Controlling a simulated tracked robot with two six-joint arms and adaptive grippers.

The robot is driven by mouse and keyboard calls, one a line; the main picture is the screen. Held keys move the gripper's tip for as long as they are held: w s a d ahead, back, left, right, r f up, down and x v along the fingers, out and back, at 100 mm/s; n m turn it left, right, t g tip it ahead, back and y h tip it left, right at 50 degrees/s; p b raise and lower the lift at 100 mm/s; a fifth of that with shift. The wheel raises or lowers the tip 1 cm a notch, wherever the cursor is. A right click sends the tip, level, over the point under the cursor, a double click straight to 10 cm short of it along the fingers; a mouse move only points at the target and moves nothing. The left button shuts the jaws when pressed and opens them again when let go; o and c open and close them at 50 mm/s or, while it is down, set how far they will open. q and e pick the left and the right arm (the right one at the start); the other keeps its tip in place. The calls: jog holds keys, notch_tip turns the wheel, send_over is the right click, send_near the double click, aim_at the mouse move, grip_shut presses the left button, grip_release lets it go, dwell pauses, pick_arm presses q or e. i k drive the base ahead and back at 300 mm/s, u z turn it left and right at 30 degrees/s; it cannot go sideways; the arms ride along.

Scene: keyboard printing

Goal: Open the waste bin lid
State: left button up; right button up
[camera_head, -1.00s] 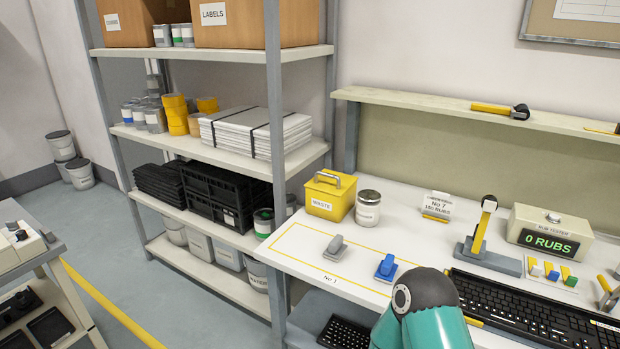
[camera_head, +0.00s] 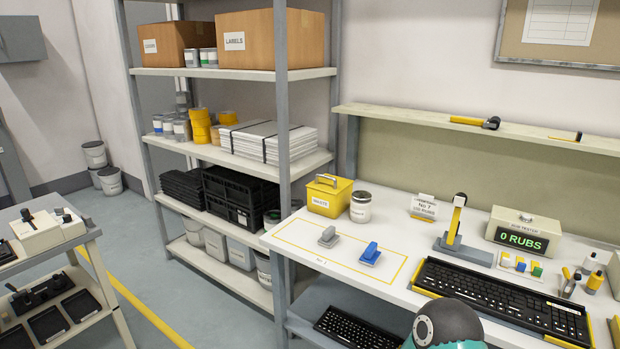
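The waste bin (camera_head: 330,196) is a yellow box with a white WASTE label, at the back left of the white bench. Its lid (camera_head: 326,182) is on and looks shut, with a grey arched handle on top. Part of my own teal and dark arm (camera_head: 447,325) shows at the bottom edge, well to the front right of the bin. Neither gripper shows in the view.
A grey-lidded jar (camera_head: 361,207) stands close to the bin's right. A grey stamp (camera_head: 328,237) and a blue stamp (camera_head: 370,254) sit inside a yellow outline in front of it. A shelf post (camera_head: 281,150) rises left of the bin. A black keyboard (camera_head: 504,302) lies at right.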

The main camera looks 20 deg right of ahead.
aim_at(331, 184)
jog(key=z, duration=0.2)
jog(key=i, duration=0.9)
jog(key=u, duration=0.1)
